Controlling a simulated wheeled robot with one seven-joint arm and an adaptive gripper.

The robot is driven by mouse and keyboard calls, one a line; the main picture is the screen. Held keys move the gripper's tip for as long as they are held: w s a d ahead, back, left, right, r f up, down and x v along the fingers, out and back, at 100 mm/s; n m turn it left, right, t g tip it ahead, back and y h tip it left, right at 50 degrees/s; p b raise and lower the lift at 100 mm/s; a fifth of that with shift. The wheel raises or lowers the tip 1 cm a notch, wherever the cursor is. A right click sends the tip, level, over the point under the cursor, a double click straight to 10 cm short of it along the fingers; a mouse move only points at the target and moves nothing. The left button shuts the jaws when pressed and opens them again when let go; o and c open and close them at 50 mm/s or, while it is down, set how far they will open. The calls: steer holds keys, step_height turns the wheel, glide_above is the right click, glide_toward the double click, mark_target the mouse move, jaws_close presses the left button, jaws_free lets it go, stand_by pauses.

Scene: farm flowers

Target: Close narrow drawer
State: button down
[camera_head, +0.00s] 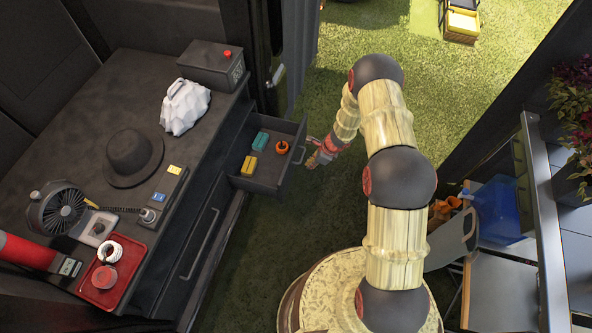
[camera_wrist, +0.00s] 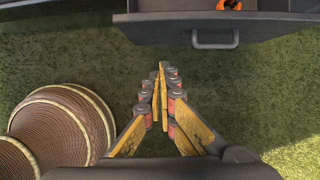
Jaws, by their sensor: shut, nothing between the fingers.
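The narrow drawer (camera_head: 262,183) is pulled out from the dark cabinet in the head view. Yellow and teal blocks and an orange round item lie in it. Its front panel and handle (camera_wrist: 215,40) show at the top of the wrist view. My gripper (camera_head: 314,163) is just right of the drawer front in the head view. In the wrist view my gripper (camera_wrist: 160,72) has its fingers together and empty, pointing toward the drawer front, with a visible gap to the handle.
The dark cabinet top (camera_head: 95,115) holds a hat (camera_head: 133,158), a white bag (camera_head: 185,107), a fan (camera_head: 62,210) and a red tray (camera_head: 103,277). Below the drawer, a wider front with a long handle (camera_head: 204,246) looks shut. Grass (camera_head: 320,90) is open behind my arm.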

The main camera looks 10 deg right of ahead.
steer(key=w+a+f+b, duration=0.3)
steer(key=a+f, duration=0.3)
steer(key=f, duration=0.3)
steer(key=shift+w+a, duration=0.35)
steer(key=shift+w, duration=0.1)
